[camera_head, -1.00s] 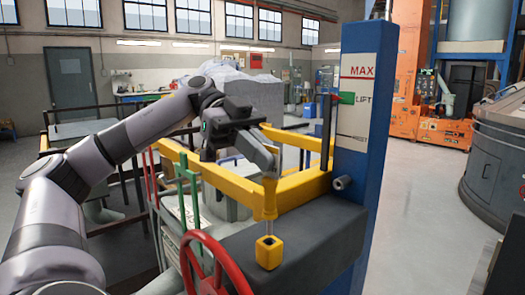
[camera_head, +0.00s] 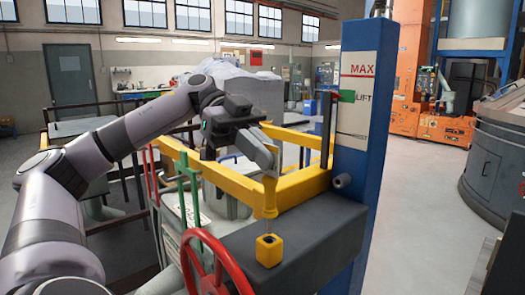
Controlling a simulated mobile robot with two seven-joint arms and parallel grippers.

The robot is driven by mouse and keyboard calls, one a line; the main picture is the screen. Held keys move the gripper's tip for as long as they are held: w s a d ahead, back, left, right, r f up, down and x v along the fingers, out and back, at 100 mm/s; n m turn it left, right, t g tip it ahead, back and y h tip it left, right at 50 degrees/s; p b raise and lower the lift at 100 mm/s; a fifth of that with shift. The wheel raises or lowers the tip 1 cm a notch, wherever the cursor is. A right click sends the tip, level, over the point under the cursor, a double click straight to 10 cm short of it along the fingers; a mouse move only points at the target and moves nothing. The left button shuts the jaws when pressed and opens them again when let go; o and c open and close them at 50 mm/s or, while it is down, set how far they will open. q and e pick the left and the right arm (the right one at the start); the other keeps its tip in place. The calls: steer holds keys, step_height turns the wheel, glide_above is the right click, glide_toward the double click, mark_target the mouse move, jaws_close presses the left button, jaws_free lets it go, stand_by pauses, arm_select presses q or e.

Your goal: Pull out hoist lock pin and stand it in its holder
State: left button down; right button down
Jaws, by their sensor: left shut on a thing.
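The hoist lock pin (camera_head: 269,196) has a yellow handle and a thin metal shaft and stands upright. My left gripper (camera_head: 270,166) is shut on the top of its handle. The holder (camera_head: 269,251) is a small yellow block with a dark hole in its top, on the dark grey deck (camera_head: 310,234). The shaft runs down to the holder's top; I cannot tell how deep its tip sits in the hole. A short grey tube (camera_head: 342,181) sticks out of the blue post (camera_head: 364,130). My right gripper is not in view.
A red handwheel (camera_head: 222,262) stands left of the holder. Green (camera_head: 189,180) and red (camera_head: 151,170) levers stand farther left. A yellow frame (camera_head: 232,185) runs behind the pin, and the blue post rises at right. The deck around the holder is clear.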

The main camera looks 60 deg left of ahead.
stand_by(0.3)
arm_select(q)
steer(key=shift+f+b, duration=1.7)
steer(key=shift+f, duration=0.6)
steer(key=c, duration=1.2)
jaws_free()
steer(key=p, duration=0.1)
glide_toward(265, 184)
steer(key=f, duration=0.1)
steer(key=shift+w+d+f, duration=0.15)
steer(key=shift+w+d, duration=0.35)
